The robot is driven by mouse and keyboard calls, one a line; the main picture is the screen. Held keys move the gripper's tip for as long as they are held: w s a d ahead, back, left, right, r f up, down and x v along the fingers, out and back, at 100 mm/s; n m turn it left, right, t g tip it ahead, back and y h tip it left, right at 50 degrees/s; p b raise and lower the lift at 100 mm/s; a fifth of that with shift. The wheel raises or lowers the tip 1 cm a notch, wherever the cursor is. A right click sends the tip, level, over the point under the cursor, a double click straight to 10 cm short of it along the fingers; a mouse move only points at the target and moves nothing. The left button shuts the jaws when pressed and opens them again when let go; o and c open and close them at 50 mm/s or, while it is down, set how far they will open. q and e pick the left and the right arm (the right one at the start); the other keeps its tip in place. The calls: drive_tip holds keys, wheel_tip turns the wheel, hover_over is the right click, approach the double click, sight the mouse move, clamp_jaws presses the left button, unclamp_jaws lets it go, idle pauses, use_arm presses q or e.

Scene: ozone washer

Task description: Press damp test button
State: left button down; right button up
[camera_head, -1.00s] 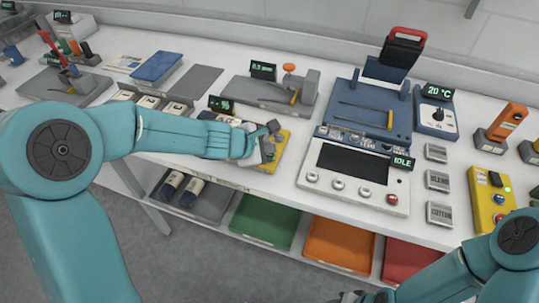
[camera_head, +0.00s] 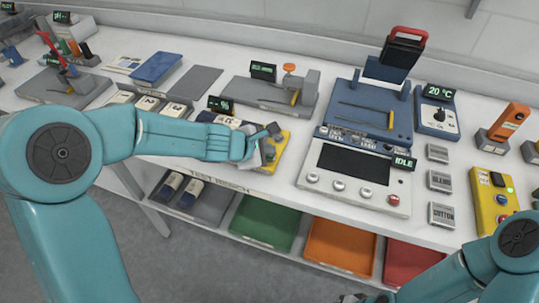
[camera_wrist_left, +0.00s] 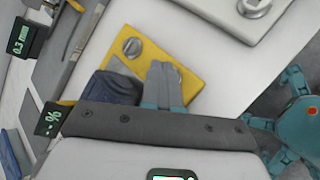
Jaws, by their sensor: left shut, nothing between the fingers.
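A yellow panel (camera_head: 283,139) lies on the bench near its front edge, beside a small display with a % sign (camera_head: 220,104). My left gripper (camera_head: 266,151) is shut and empty, with its grey fingertips over this panel. In the left wrist view the closed fingers (camera_wrist_left: 163,75) cover part of the yellow panel (camera_wrist_left: 187,88). A round silver knob or button (camera_wrist_left: 132,47) shows on the panel, apart from the fingertips. I cannot tell whether the fingertips touch the panel or what lies under them. My right arm (camera_head: 490,262) is at the lower right; its jaws are not clear.
A bundle of dark blue and grey cloth (camera_wrist_left: 112,87) lies just left of the fingers. A white console marked IDLE (camera_head: 322,191) stands to the right. A grey device with an orange knob (camera_head: 289,68) stands behind. Coloured trays (camera_head: 262,224) are on the shelf below.

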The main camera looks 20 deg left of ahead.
use_arm(q)
drive_tip(key=shift+f, duration=0.2)
drive_tip(key=shift+r, duration=0.1)
drive_tip(key=shift+r+p, duration=0.75)
drive_tip(key=shift+r, duration=0.05)
wheel_tip(320, 180, up, 5)
drive_tip(key=p, duration=0.5)
drive_tip(key=shift+r, duration=0.1)
drive_tip(key=shift+s, duration=0.1)
idle(0.8)
